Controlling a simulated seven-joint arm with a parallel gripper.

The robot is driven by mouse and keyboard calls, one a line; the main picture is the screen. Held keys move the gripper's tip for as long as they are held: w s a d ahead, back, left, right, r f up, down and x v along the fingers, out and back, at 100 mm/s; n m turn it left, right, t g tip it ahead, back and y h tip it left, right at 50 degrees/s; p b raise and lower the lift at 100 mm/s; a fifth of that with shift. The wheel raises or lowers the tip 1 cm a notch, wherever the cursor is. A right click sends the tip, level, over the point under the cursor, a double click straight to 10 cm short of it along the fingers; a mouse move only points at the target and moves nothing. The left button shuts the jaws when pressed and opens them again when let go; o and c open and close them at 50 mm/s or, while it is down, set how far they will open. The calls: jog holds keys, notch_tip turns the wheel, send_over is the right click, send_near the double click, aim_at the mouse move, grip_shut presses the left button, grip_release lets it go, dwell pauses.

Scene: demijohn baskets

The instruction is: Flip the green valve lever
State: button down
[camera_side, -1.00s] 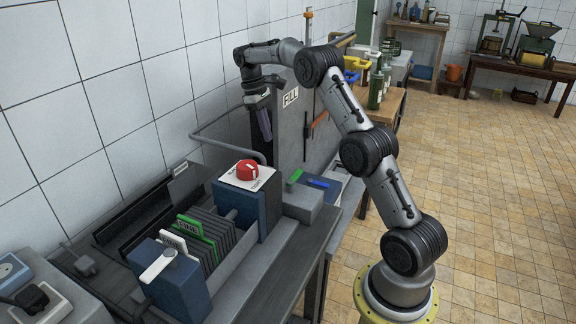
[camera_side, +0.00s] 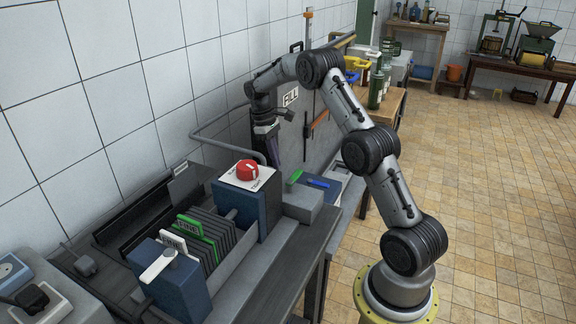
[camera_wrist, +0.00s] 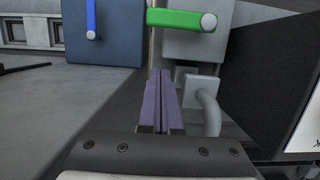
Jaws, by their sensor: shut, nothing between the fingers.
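The green valve lever (camera_wrist: 180,19) shows at the top of the wrist view, lying crosswise with its round pale pivot at the right end, on a grey block (camera_wrist: 192,45). In the side view the green lever (camera_side: 295,176) is small, just right of my gripper. My gripper (camera_wrist: 165,72) is shut and empty, its purple fingers pressed together. In the wrist view the fingertips appear below the lever, with a visible gap in the picture. In the side view my gripper (camera_side: 273,158) points down, its tips partly hidden behind the blue box with the red knob.
A blue lever (camera_wrist: 91,18) on a blue box (camera_wrist: 108,35) stands left of the green one. A grey curved pipe (camera_wrist: 208,108) is right of my fingers.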

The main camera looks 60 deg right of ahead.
aim_at(294, 181)
jog(key=s, duration=0.2)
jog(key=s+f, duration=0.1)
jog(key=s, duration=0.1)
jog(key=shift+s, duration=0.2)
